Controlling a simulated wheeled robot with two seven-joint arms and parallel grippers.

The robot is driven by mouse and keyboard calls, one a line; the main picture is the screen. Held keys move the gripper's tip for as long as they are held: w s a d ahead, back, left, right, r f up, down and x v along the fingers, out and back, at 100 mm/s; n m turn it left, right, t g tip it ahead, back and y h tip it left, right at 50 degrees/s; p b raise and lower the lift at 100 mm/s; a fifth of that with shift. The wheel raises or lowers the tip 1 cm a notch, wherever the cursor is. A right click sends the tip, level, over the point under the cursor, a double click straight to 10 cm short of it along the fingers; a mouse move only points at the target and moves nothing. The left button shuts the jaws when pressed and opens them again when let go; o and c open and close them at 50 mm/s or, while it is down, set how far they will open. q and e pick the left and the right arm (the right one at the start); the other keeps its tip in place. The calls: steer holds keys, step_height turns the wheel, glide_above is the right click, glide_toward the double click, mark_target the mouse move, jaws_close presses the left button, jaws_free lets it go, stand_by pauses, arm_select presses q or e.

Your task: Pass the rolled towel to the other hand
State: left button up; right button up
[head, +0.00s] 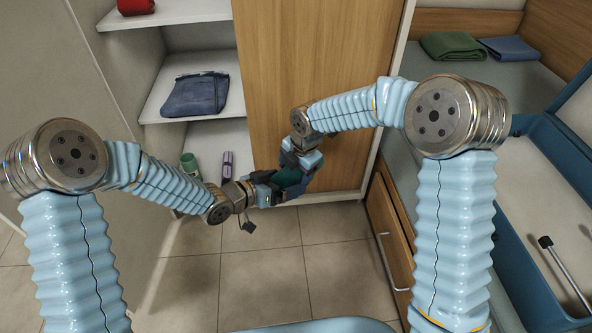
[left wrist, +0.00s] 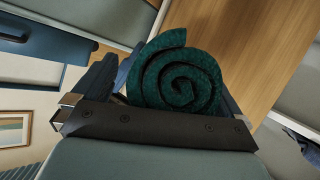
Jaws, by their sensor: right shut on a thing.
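The rolled towel (head: 290,177) is dark green and is held between my two hands, in front of the wooden cabinet door. Its spiral end (left wrist: 180,82) faces the left wrist camera. My right gripper (head: 298,168) is shut on the towel from above right. My left gripper (head: 277,183) reaches in from the left. In the left wrist view the roll stands between its fingers, with a small gap beside the left finger, so it looks open around the towel. The right gripper's fingers partly hide the towel in the head view.
An open shelf unit (head: 177,118) at the left holds folded blue jeans (head: 196,95), a red item (head: 135,6), a green cup (head: 190,165) and a purple tube (head: 227,166). Folded green (head: 452,45) and blue (head: 510,48) cloths lie at back right. An open blue suitcase (head: 535,190) is at right.

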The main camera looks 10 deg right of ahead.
arm_select(q)
steer(key=v, duration=1.1)
steer(key=s+a+f+n+g+y, duration=0.1)
steer(key=s+a+f+n+y, duration=0.15)
steer(key=f, duration=0.55)
steer(key=s+a+f+n+g+y, duration=0.1)
steer(key=s+a+f+n+y, duration=0.2)
steer(key=f, duration=0.5)
steer(key=s+a+f+n+g+y, duration=0.2)
steer(key=s+f+n+g, duration=0.2)
steer(key=s+f, duration=0.5)
steer(key=shift+s+f+n, duration=0.2)
steer(key=shift+s+n, duration=0.35)
steer(key=shift+s, duration=0.6)
